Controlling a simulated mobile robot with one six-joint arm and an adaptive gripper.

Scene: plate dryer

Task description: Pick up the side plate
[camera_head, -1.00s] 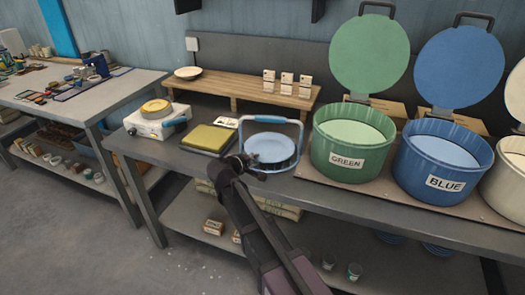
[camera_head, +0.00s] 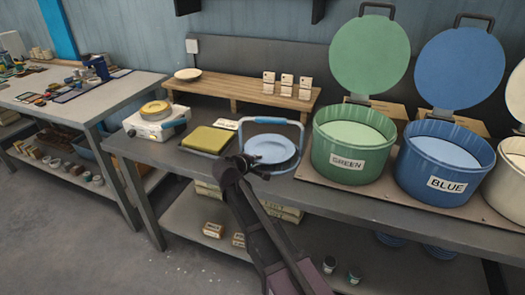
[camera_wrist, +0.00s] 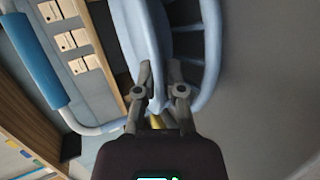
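A light blue plate (camera_head: 270,149) lies on a blue stand with a tall looped handle (camera_head: 272,121) near the front edge of the bench. My gripper (camera_head: 249,161) is at the plate's near left rim. In the wrist view, the plate (camera_wrist: 138,28) shows nearly edge-on. My gripper's two fingers (camera_wrist: 160,70) stand apart with the rim between them, and a small gap seems to show beside the right finger. Whether either finger touches the rim is hard to tell. The blue ribbed part of the stand (camera_wrist: 211,45) lies just right of the fingers.
The stand's handle rises behind the plate. A green tub (camera_head: 352,145) and a blue tub (camera_head: 445,165) stand open to the right. A yellow-topped tray (camera_head: 209,140) is to the left. A pale plate (camera_head: 188,74) sits on the wooden shelf (camera_head: 235,88) behind.

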